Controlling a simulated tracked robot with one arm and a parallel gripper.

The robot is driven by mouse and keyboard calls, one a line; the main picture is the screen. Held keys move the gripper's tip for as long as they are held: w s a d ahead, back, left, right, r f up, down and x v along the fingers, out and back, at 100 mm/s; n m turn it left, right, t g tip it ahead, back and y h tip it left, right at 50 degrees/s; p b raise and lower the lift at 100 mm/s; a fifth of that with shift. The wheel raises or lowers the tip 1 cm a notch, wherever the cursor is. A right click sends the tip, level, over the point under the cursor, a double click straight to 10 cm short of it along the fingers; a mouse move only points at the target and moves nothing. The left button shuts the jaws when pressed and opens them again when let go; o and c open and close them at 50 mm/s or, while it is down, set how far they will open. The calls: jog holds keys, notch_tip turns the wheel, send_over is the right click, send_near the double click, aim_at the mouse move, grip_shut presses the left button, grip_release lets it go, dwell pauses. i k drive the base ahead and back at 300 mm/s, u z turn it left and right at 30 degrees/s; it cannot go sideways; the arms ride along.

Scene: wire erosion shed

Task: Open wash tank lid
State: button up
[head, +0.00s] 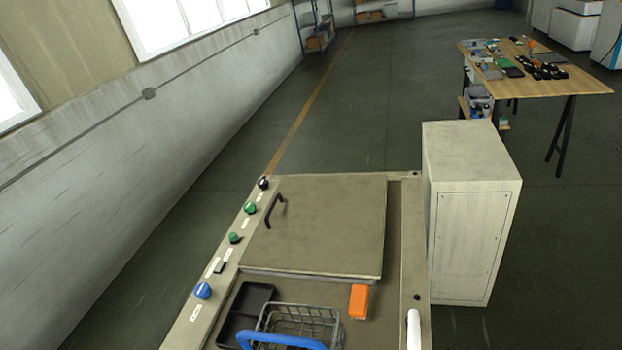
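The wash tank (408,195) is a beige bench-height unit at the bottom centre of the head view. Its lid (330,232) is a flat, square beige panel that lies level and looks closed. A black bar handle (274,209) stands on the lid near its left edge. My gripper is not in view.
Knobs, including a blue one (202,290), line the tank's left edge. A black tray (246,309), a wire basket (300,322) with a blue handle and an orange block (359,301) sit nearer. A pale cabinet (470,215) adjoins the right side. A cluttered wooden table (582,84) stands far right.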

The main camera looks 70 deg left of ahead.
aim_at(319, 211)
jog(key=z, duration=1.5)
jog(key=k, duration=2.7)
jog(key=u, duration=2.5)
jog(key=i, duration=0.45)
jog(key=u, duration=0.05)
